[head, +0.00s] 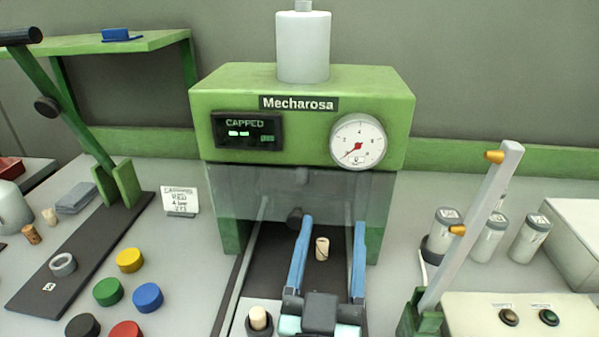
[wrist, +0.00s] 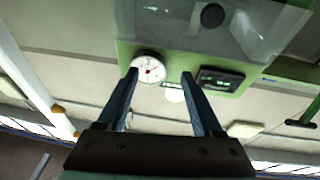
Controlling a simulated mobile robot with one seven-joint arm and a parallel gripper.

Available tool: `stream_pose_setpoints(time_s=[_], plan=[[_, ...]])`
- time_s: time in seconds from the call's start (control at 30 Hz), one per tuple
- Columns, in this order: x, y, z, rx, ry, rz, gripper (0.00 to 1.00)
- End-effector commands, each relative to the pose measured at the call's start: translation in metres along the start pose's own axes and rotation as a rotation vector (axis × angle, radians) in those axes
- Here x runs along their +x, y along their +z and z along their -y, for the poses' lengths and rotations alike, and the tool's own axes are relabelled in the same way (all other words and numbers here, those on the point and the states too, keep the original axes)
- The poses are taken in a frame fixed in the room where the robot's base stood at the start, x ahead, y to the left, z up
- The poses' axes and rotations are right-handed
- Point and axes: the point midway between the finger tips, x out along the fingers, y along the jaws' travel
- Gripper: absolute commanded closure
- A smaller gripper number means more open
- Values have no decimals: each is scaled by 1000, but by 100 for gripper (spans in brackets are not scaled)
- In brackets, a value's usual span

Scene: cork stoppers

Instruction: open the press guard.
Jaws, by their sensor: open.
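The green press (head: 300,82) stands at the back centre. Its clear guard (head: 250,190) hangs across the front opening, with a dark round knob (head: 295,214) near its lower edge. In the wrist view the guard (wrist: 265,30) and its knob (wrist: 212,15) show at the top, beyond the fingers. My gripper (head: 332,221) is open in front of the guard, its blue fingers pointing at the press. The left fingertip appears close to the knob; I cannot tell whether they touch. The wrist view shows nothing between the fingers (wrist: 158,75).
A cork (head: 322,249) shows between my fingers in the head view, on the dark press bed. Coloured caps (head: 129,260) lie left.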

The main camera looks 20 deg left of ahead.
Motion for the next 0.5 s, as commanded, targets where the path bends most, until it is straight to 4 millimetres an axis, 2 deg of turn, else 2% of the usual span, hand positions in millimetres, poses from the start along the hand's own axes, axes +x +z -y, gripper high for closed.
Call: stream_pose_setpoints(time_s=[0.03, 0.23, 0.4, 0.5], plan=[[-4, -7, 8, 6, -17, 48, 32], [-38, 14, 34, 22, -65, 182, 32], [-61, 26, 46, 30, -90, 248, 32], [-68, 30, 48, 31, -96, 262, 32]])
